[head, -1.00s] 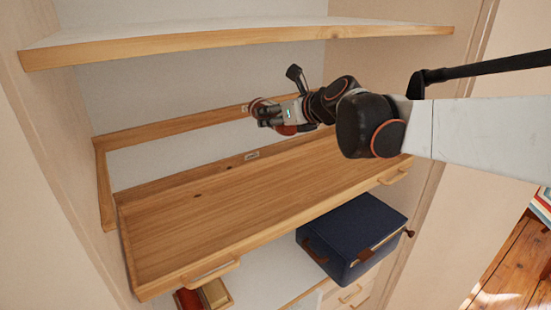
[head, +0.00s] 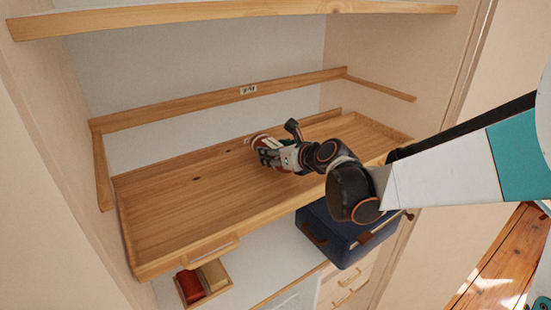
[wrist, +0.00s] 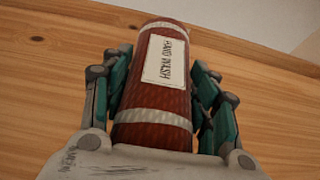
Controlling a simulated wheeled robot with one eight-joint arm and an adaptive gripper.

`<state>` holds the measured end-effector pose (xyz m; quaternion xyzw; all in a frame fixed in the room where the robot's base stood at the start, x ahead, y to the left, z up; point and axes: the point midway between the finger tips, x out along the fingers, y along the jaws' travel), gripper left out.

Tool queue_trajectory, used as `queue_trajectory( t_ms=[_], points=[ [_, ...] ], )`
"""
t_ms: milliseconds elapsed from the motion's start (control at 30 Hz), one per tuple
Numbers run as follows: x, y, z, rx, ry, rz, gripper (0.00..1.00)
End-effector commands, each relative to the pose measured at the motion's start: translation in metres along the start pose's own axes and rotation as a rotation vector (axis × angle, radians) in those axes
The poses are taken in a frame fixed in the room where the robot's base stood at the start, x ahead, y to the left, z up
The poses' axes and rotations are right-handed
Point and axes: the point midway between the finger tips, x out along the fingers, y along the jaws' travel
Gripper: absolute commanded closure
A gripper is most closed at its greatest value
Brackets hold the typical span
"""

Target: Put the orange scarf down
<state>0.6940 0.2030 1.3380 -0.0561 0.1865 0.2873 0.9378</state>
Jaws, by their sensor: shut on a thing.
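The orange scarf (wrist: 150,100) is a rust-red roll with pale bands and a white label that seems to read "HAND WASH". In the wrist view it lies between both fingers of my gripper (wrist: 160,95), which is shut on it. In the head view my gripper (head: 266,153) is over the back middle of a wooden pull-out tray (head: 190,205), and the scarf (head: 257,141) shows partly beyond the fingers. The scarf is low, close to the tray's back rim. I cannot tell whether it touches the tray.
The tray is bare to the left of my gripper and has a raised rim. A wooden shelf (head: 230,14) is above. A wooden rail (head: 215,98) runs along the back wall. Below are a dark blue case (head: 345,245) and a small box (head: 203,283) with red and tan things.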

Motion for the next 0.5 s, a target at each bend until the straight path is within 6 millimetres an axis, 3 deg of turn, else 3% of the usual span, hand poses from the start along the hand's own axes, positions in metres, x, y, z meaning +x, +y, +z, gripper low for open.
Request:
queue_trajectory(
  t_ms=[200,500],
  points=[
    [0.011,0.0,-0.027,0.0,0.0,0.0,0.73],
    [0.012,0.0,-0.029,0.0,0.0,0.0,0.73]
  ],
)
